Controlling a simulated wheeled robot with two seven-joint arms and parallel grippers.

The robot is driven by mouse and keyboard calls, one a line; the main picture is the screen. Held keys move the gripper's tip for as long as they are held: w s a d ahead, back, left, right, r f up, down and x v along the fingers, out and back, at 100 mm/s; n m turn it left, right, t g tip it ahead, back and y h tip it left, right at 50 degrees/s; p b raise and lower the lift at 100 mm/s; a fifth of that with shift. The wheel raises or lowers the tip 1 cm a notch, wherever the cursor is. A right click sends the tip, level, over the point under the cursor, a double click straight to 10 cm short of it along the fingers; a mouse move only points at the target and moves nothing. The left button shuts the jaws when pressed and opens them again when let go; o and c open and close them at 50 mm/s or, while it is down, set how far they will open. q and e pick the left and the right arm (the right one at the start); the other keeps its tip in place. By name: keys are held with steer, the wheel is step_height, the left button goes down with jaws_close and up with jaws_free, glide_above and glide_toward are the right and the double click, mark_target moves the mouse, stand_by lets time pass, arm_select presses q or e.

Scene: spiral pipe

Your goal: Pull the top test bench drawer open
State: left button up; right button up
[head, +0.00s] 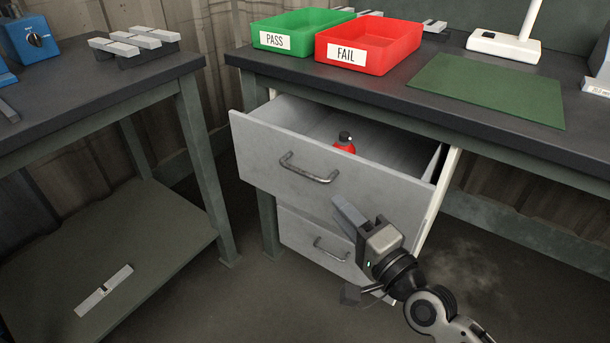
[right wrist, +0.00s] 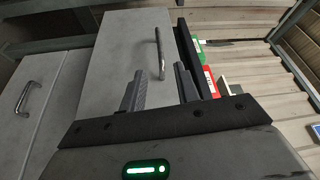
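The top drawer (head: 285,175) of the test bench is pulled well out, with its inside showing. Its bar handle (head: 310,168) is on the front face. My right gripper (head: 343,247) is in front of the drawer, below and to the right of the handle. Its two fingers are spread and empty. In the right wrist view the handle (right wrist: 160,54) lies ahead of the open fingers (right wrist: 160,78), apart from them. My left gripper is not in view.
A red object with a black top (head: 345,146) is inside the drawer. A lower drawer (head: 300,238) is shut beneath. The bench top holds a green PASS bin (head: 290,42), a red FAIL bin (head: 385,60) and a green mat (head: 490,90). Another table (head: 120,85) stands left.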

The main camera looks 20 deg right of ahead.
mark_target(304, 171)
steer(key=x, duration=1.2)
steer(key=shift+w, duration=0.2)
jaws_close()
